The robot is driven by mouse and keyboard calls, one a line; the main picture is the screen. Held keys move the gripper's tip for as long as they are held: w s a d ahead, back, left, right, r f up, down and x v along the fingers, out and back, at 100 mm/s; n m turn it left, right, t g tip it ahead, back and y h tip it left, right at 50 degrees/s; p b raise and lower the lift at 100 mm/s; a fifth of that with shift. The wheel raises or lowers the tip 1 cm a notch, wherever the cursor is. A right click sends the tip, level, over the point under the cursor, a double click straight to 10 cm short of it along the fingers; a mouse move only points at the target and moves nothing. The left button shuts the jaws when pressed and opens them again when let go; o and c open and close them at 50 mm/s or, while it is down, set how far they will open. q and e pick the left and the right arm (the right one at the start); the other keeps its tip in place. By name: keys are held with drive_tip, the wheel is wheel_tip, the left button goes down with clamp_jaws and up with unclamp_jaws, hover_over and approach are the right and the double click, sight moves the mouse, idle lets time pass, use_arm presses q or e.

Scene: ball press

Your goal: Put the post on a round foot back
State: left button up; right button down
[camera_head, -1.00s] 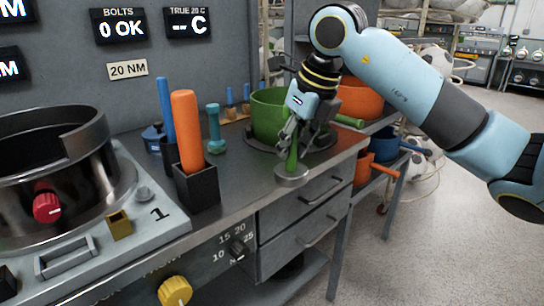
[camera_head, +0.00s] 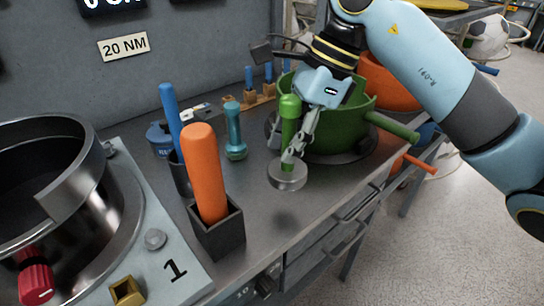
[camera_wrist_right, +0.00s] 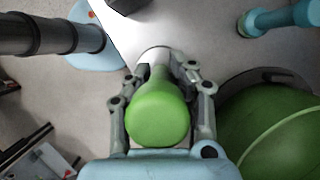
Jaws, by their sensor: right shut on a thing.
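The post on a round foot has a green handle (camera_head: 290,107) and a grey metal disc foot (camera_head: 287,175). My right gripper (camera_head: 299,145) is shut on the post between its green top and its foot. The post stands about upright over the bench; whether the foot touches the bench I cannot tell. In the right wrist view the green knob (camera_wrist_right: 157,119) lies between the two fingers (camera_wrist_right: 160,75), hiding most of the foot. A teal post (camera_head: 235,130) stands on the bench to its left. My left gripper is not in view.
A green pan (camera_head: 345,125) with a handle stands close on the right. An orange-handled tool sits in a black square holder (camera_head: 217,232) at the front left. A large metal ring (camera_head: 90,195) is further left. The bench (camera_head: 262,215) is bare in front of the foot.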

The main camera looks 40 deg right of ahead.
drive_tip(key=w+f, duration=0.1)
drive_tip(key=f, duration=0.1)
drive_tip(key=w+f, duration=0.1)
drive_tip(key=f, duration=0.1)
drive_tip(key=w+f+p, duration=0.1)
drive_tip(key=w+f, duration=0.1)
drive_tip(key=shift+w, duration=0.1)
drive_tip(key=shift+f, duration=0.45)
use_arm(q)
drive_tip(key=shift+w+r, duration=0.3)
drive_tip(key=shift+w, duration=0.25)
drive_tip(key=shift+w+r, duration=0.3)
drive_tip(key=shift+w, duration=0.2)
use_arm(e)
drive_tip(key=c, duration=1.2)
unclamp_jaws()
drive_tip(key=shift+r, duration=0.1)
drive_tip(key=shift+o, duration=0.2)
